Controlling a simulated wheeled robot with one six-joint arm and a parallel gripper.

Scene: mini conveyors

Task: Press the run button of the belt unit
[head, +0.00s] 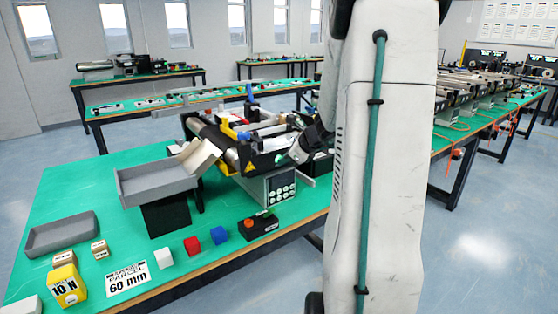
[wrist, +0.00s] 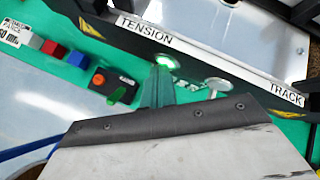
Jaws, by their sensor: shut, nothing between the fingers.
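The belt unit (head: 262,165) stands on the green table, with a grey panel of several round buttons (head: 281,187) on its front. In the wrist view its side (wrist: 135,32) bears the words TENSION and TRACK. A bright green-lit spot (wrist: 166,62) shows right at the tips of my gripper (wrist: 162,72); I cannot tell whether it is the run button or whether the tips touch it. My gripper is shut and empty. In the head view my gripper (head: 284,158) is at the unit's front, above the button panel, partly hidden by my arm.
A small black box with an orange button (head: 259,226) stands in front of the unit; the wrist view shows its green switch (wrist: 117,95). Blue (head: 219,235), red (head: 192,245) and white (head: 164,258) cubes lie left of it. A grey chute (head: 158,180) adjoins the unit.

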